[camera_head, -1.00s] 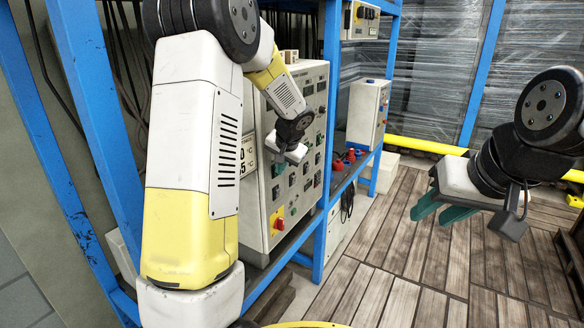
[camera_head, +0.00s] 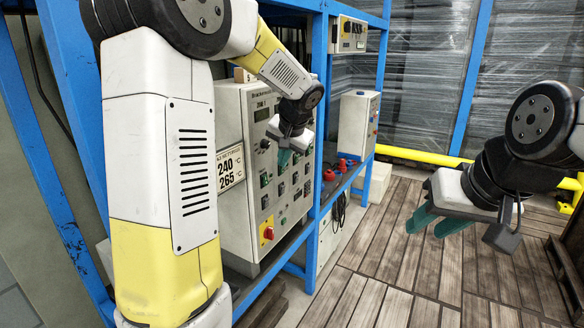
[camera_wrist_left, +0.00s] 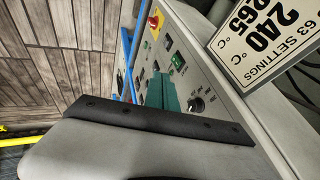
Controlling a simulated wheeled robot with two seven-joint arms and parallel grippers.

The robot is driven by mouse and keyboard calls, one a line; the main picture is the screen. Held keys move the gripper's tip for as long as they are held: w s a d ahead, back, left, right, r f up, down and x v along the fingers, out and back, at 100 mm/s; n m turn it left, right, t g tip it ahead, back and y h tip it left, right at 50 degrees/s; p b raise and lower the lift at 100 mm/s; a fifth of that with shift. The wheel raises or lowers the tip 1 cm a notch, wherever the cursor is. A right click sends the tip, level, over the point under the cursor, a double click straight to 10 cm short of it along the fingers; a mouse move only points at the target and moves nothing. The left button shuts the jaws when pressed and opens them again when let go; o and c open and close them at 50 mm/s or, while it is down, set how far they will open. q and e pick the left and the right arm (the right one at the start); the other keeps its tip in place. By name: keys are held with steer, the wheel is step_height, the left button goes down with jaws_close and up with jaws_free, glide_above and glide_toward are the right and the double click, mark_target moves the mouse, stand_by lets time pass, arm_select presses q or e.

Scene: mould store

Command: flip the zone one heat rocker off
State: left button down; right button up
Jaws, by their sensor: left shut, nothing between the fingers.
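The grey control cabinet (camera_head: 235,225) stands in the blue rack, its front carrying a display, knobs and several small switches. Green rockers show on it, one of them in the left wrist view (camera_wrist_left: 177,61); I cannot read which is zone one heat. My left gripper (camera_head: 284,157) is shut and empty, its teal fingers in front of the upper half of the panel. In the left wrist view the fingers (camera_wrist_left: 167,92) hide part of the panel, beside a black knob (camera_wrist_left: 197,104). Contact cannot be told. My right gripper (camera_head: 430,222) is open and empty over the floor.
A red and yellow main switch (camera_head: 267,232) sits low on the panel. A settings sign (camera_head: 230,167) is on the cabinet's near side. A smaller grey box (camera_head: 354,125) and red connectors (camera_head: 345,164) are further along the rack. The plank floor (camera_head: 375,270) is clear.

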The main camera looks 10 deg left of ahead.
arm_select(q)
steer(key=shift+s+d+r, duration=0.1)
steer(key=shift+s+r, duration=0.1)
steer(key=shift+r, duration=0.1)
steer(key=shift+s+d+f, duration=0.1)
steer(key=shift+s+f, duration=0.15)
steer(key=shift+f, duration=0.3)
stand_by(0.4)
